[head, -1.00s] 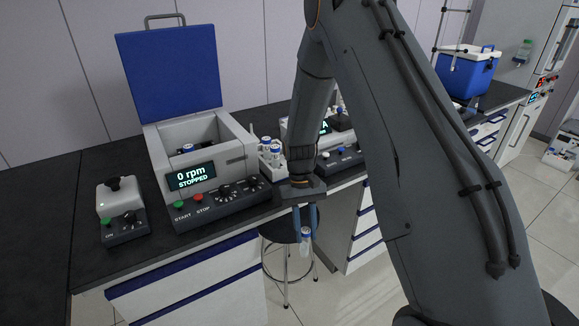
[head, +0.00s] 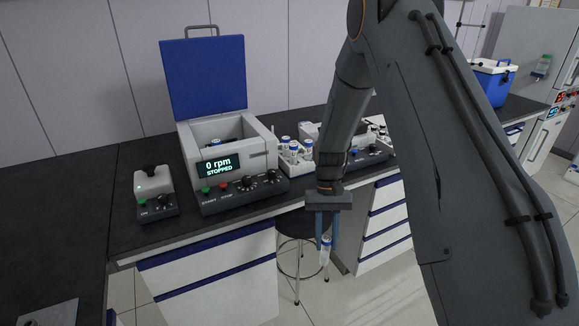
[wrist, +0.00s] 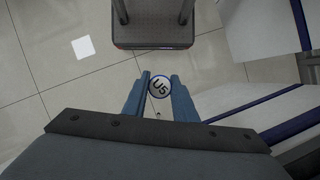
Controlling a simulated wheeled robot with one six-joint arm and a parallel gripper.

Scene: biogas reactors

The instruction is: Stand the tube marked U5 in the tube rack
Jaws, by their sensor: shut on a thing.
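The tube marked U5 (wrist: 159,87) is between the fingers of my gripper (wrist: 159,92), its round white cap with a blue rim facing the wrist camera. In the head view the tube (head: 325,251) hangs about upright below my gripper (head: 326,232), clear of the bench front and over the floor. My gripper is shut on it. The white tube rack (head: 296,168) stands on the bench right of the centrifuge and holds several blue-and-white capped tubes. My gripper is in front of the rack and lower. My arm hides part of the bench to the right of the rack.
A centrifuge (head: 247,180) with its blue lid raised stands left of the rack, its display reading 0 rpm STOPPED. A small mixer (head: 155,193) stands farther left. A dark stool (head: 297,225) is below, behind my gripper. The black bench top (head: 133,160) is bare at far left.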

